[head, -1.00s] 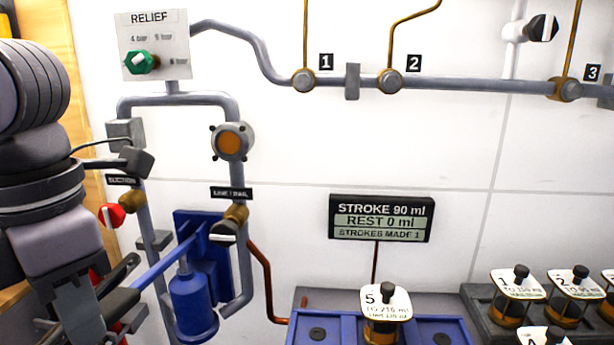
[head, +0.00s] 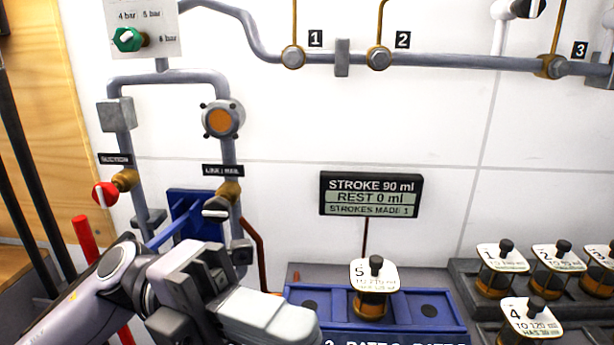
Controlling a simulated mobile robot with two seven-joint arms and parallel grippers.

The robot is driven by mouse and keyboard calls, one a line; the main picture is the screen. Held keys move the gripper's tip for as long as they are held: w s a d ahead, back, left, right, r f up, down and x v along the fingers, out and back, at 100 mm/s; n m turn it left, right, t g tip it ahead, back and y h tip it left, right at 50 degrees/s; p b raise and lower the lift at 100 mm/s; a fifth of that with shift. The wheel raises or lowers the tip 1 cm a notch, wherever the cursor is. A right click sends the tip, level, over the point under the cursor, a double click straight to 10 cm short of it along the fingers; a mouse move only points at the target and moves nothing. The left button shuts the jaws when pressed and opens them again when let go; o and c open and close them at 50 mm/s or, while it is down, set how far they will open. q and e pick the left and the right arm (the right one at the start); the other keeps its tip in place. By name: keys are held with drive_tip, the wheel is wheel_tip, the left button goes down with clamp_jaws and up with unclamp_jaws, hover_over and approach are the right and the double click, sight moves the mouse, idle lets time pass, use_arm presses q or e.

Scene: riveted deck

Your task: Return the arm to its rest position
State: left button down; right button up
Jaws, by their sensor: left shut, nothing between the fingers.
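My left arm comes in from the lower left. Its gripper (head: 205,284) is low in front of the blue hand pump (head: 190,210) and hides most of it. The fingers are shut with nothing seen held, and they are partly masked by the arm's own grey parts. A red bar (head: 84,238) stands behind the arm and passes out of sight beneath it. My right gripper is not in view.
A blue tray (head: 440,312) holds jar 5 (head: 370,304). A dark rack (head: 470,283) with several numbered jars stands at right. Pipes with valves, including a red-handled suction valve (head: 104,195), run along the wall. The display (head: 370,194) reads "STROKE 90 ml, REST 0 ml, STROKES MADE 1".

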use_arm(q)
drive_tip(key=w+a+f+n+t+h, duration=0.3)
drive_tip(key=w+n+t+h, duration=0.5)
drive_tip(key=n+t, duration=0.7)
drive_tip(key=w+a+f+n+t+y, duration=0.3)
drive_tip(key=f+n+t+y, duration=0.4)
drive_tip(key=f+n, duration=0.15)
drive_tip(key=w+a+f+n+t+y, duration=0.3)
drive_tip(key=w+f+n+t+y, duration=0.1)
drive_tip(key=f+n+t+y, duration=0.35)
drive_tip(key=s+a+f+n+g+y, duration=0.3)
drive_tip(key=s+f, duration=0.2)
drive_tip(key=f, duration=0.3)
drive_tip(key=s+a+f+n+g+y, duration=0.3)
drive_tip(key=s+f, duration=0.2)
drive_tip(key=f, duration=0.4)
drive_tip(key=s+a+f+n+g+y, duration=0.3)
drive_tip(key=s+f, duration=0.1)
drive_tip(key=f, duration=0.5)
drive_tip(key=shift+s+a+f, duration=0.2)
drive_tip(key=shift+s+f, duration=0.05)
drive_tip(key=shift+s, duration=0.15)
